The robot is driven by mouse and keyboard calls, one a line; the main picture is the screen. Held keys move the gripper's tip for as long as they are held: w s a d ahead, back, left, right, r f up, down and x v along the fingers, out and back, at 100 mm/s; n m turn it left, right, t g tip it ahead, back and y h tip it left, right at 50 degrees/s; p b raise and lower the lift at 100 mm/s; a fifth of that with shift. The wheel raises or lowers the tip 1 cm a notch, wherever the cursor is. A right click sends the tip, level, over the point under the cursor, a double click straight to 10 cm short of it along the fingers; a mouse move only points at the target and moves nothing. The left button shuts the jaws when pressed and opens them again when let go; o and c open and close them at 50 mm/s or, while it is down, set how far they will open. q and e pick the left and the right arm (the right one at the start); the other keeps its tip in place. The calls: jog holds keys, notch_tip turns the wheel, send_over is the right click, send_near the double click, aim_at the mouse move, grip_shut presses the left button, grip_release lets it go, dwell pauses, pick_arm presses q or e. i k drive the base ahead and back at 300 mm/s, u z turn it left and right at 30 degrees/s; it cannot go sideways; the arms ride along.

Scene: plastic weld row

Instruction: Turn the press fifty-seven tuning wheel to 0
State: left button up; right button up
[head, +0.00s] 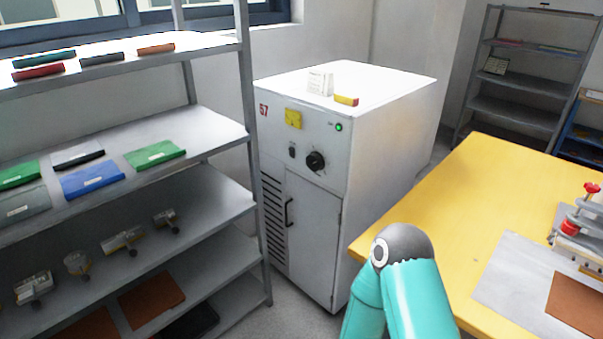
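The white press cabinet (318,245), marked with a red 57 (264,110), stands beyond the gap between the shelf and the yellow table. Its black tuning wheel (316,161) is on the upper front panel, with a pale dial around it. The markings are too small to read, so I cannot tell its setting. Nothing touches the wheel. A teal and grey link of my own arm shows at the bottom centre, but neither of my grippers is in view.
A black switch (292,151), a yellow gauge (293,118) and a lit green lamp (339,127) share the panel. A grey shelf (215,135) with folders stands close on the left. The yellow table (440,215) bounds the right. Grey floor shows between them.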

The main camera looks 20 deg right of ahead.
aim_at(315, 162)
jog(key=z, duration=0.15)
jog(key=i, duration=0.9)
jog(key=u, duration=0.05)
